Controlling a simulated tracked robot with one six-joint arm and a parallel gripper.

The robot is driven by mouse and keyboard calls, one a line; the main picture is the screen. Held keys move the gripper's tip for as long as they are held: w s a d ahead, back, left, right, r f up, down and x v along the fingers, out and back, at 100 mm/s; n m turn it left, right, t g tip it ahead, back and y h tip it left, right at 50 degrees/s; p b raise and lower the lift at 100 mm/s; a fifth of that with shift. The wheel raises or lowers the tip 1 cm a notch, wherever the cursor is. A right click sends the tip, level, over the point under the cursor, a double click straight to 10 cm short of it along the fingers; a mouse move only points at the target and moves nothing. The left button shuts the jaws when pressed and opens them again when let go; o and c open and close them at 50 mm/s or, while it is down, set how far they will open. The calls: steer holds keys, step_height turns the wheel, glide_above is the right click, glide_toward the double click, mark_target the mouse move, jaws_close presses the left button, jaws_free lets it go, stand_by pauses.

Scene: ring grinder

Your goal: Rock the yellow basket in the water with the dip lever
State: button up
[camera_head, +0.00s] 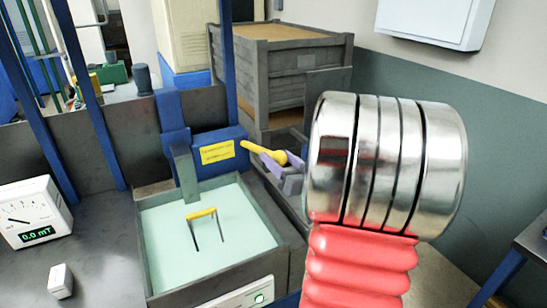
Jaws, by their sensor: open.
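The yellow basket's handle (202,213) stands up out of the pale green water (165,240) in the tank. Its dark side bars run down into the water, and the rest of the basket is hidden below the surface. The dip lever (258,148) is a yellow bar that sticks out to the right from a blue housing (215,150) with a yellow label. My gripper (281,166) is open at the lever's right end, with its fingers close around or beside the knob. I cannot tell whether they touch it. My arm hides part of the gripper.
A dark bracket (185,175) rises at the tank's back edge. A meter reading 0.0 mT (35,213) and a small white block (60,281) are on the bench to the left. A grey crate (290,75) stands behind the lever. Blue posts frame the bench's back.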

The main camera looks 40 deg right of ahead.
steer(key=shift+w, duration=0.1)
steer(key=shift+c, duration=0.6)
jaws_close()
